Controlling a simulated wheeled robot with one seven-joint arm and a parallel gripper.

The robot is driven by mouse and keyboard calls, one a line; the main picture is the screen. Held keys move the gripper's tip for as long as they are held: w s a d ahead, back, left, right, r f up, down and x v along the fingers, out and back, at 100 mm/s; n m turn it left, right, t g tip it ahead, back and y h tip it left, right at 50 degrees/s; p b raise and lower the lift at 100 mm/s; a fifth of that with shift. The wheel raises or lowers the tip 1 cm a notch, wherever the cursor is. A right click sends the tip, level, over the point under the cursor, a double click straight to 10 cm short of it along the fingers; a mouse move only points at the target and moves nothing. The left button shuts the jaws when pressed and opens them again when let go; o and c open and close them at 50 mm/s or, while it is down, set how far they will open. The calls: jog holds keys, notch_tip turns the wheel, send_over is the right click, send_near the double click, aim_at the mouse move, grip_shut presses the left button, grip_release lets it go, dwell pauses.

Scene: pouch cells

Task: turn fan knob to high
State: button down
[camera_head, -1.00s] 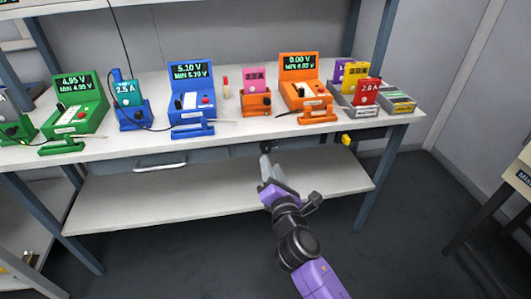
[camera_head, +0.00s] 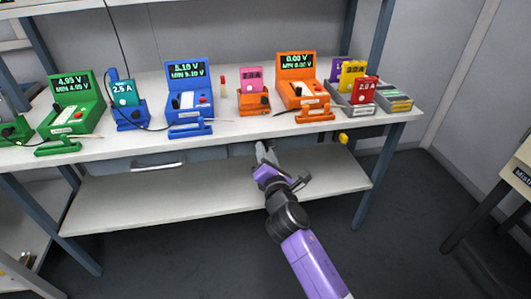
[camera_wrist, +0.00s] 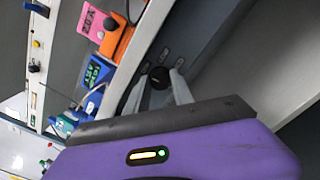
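The fan knob (camera_wrist: 159,77) is a round black knob on a grey panel under the bench's front edge, with small labels beside it in the wrist view. My gripper (camera_wrist: 160,82) is open, one pale finger on each side of the knob in that view. I cannot tell whether the fingers touch it or how far ahead it is. The knob's pointer direction and the label text are too small to read. In the head view my gripper (camera_head: 264,150) is at the bench's front edge and hides the knob.
The bench top (camera_head: 250,127) holds a green meter (camera_head: 74,105), a blue meter (camera_head: 188,90), an orange meter (camera_head: 300,82) and coloured pouch cells. A drawer handle (camera_head: 158,165) is left of my gripper. A yellow knob (camera_head: 343,138) is to the right. A lower shelf (camera_head: 160,200) lies below, clear.

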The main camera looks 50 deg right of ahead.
jog(key=shift+m, duration=0.4)
jog(key=shift+a+f+m+b, duration=0.1)
jog(key=shift+m+b, duration=4.2)
jog(key=shift+m, duration=4.45)
jog(key=shift+f+m+b, duration=0.1)
jog(key=shift+m+b, duration=4.2)
jog(key=shift+m, duration=4.45)
jog(key=c, duration=1.4)
grip_release()
jog(key=shift+o, duration=0.2)
jog(key=shift+r, duration=0.1)
